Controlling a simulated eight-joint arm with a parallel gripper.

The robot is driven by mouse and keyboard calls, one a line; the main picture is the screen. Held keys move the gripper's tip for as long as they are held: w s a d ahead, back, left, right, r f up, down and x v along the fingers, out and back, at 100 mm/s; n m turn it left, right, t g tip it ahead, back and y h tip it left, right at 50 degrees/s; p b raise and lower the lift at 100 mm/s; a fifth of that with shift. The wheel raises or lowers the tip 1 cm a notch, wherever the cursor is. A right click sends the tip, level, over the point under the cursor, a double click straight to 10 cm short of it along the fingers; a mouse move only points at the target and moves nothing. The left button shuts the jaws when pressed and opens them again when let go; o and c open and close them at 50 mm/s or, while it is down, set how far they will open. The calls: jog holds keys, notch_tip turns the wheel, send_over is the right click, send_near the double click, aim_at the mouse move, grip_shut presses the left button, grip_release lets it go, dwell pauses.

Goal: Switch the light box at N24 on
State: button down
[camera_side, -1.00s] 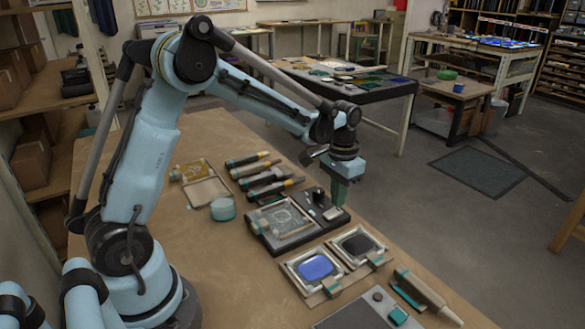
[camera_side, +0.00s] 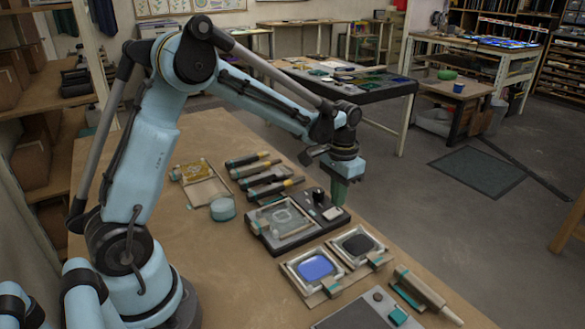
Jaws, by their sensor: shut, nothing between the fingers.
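A dark flat box (camera_side: 268,237) lies on the workbench and carries a pale framed glass panel (camera_side: 283,220) with a faint drawing on it. I take it for the light box, but no N24 label is readable. The panel looks grey and unlit. Small black controls (camera_side: 318,194) and a light square piece (camera_side: 332,212) sit on its right part. My gripper (camera_side: 339,202) points down, shut and empty, at the box's far right end. Its tips are close to the surface; I cannot tell whether they touch it.
Brushes or tools (camera_side: 265,180) lie behind the box, and a round teal pot (camera_side: 223,209) is to its left. A framed blue pane (camera_side: 316,267) and a framed dark pane (camera_side: 358,244) lie in front. A roller-like tool (camera_side: 424,291) is at the bench's right edge.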

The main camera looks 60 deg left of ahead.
aim_at(336, 211)
jog(key=shift+f, duration=0.95)
dwell(1.0)
jog(key=shift+r, duration=3.55)
jog(key=s+d+r+t, duration=0.2)
jog(key=s+t, duration=0.1)
jog(key=s, duration=0.4)
jog(key=s+d+r+t, duration=0.1)
jog(key=s+d+t, duration=0.2)
jog(key=s, duration=0.4)
jog(key=shift+s+r+t, duration=0.35)
jog(key=shift+s+t, duration=0.05)
jog(key=shift+t, duration=0.2)
